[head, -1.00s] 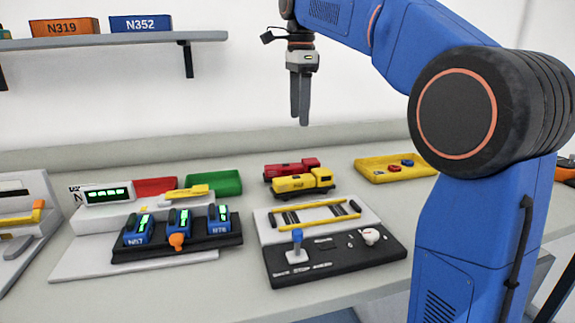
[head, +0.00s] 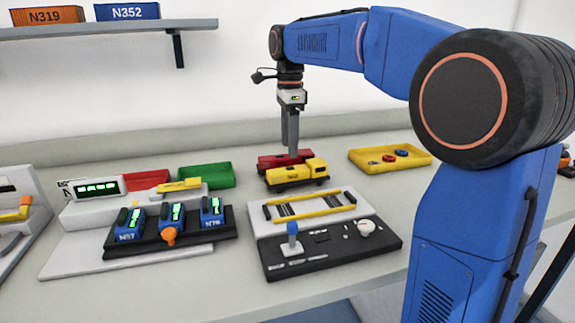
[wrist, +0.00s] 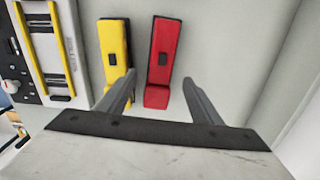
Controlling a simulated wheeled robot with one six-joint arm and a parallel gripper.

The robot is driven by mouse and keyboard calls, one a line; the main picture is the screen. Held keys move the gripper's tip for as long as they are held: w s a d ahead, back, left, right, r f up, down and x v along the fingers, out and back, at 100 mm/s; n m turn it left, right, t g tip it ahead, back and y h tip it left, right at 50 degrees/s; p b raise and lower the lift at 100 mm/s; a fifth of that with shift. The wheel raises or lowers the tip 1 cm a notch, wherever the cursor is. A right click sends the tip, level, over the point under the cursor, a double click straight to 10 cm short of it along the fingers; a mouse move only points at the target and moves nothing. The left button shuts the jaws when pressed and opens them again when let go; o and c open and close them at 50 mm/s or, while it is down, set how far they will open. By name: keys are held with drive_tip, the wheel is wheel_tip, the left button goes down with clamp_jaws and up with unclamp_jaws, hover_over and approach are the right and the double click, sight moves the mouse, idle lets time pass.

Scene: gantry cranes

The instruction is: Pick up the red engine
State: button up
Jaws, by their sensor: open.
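The red engine (head: 272,162) stands on the table behind the yellow engine (head: 298,174), which hides part of it in the head view. In the wrist view the red engine (wrist: 163,58) lies beside the yellow engine (wrist: 114,50), with a narrow gap between them. My gripper (head: 290,153) points straight down above the red engine. In the wrist view my gripper (wrist: 160,82) is open and empty, its two fingers apart. The red engine's near end shows between the fingers, and the left finger overlaps the yellow engine's near end. I cannot tell the exact height of the fingertips.
A yellow tray (head: 425,160) with small discs lies to the right. Green (head: 228,177) and red (head: 150,178) trays lie to the left. A control panel (head: 385,247) with a joystick and a small gantry (head: 357,193) stand in front. A shelf (head: 110,28) hangs at upper left.

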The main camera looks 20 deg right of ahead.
sight(286, 163)
drive_tip(key=shift+a+f, duration=0.15)
drive_tip(key=shift+f, duration=1.2)
drive_tip(key=shift+a+f, duration=0.1)
drive_tip(key=shift+f, duration=1.2)
drive_tip(key=c, duration=1.3)
